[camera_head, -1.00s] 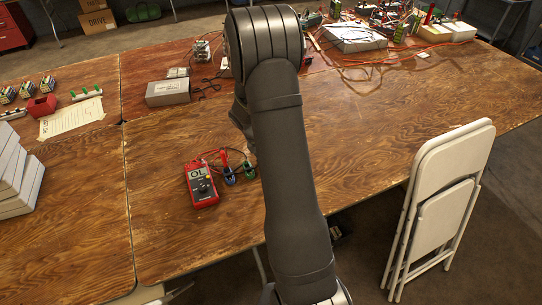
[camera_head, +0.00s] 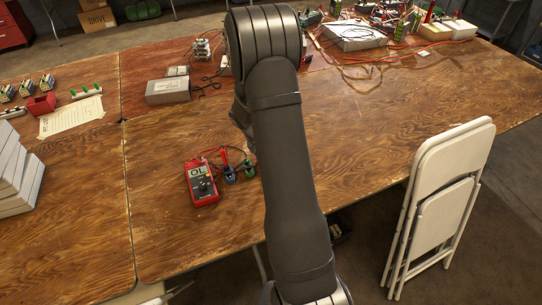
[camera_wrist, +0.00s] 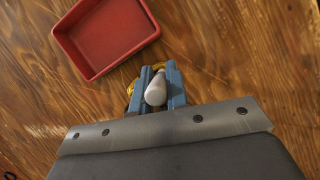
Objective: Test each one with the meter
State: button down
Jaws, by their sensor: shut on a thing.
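The red meter (camera_head: 202,183) lies on the wooden table, its display reading OL. A red probe (camera_head: 223,156) stands by the blue clip. In the wrist view my gripper (camera_wrist: 156,88), with blue fingers, is shut on a pale grey rounded piece (camera_wrist: 156,92). Yellow bits show beside the fingers; I cannot tell what they belong to. In the head view my arm hides the gripper and the piece.
A red open tray (camera_wrist: 105,35), empty where visible, lies beyond the gripper in the wrist view. A red bin (camera_head: 41,104), a paper sheet (camera_head: 72,117) and several small blocks sit at left. A grey box (camera_head: 168,91) stands behind. A folding chair (camera_head: 440,205) stands at right.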

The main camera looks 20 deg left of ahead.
jog(key=shift+f, duration=0.1)
jog(key=c, duration=1)
grip_release()
jog(key=shift+r, duration=3.75)
jog(key=shift+f, duration=0.1)
notch_tip(320, 180, down, 7)
jog(key=shift+f, duration=0.15)
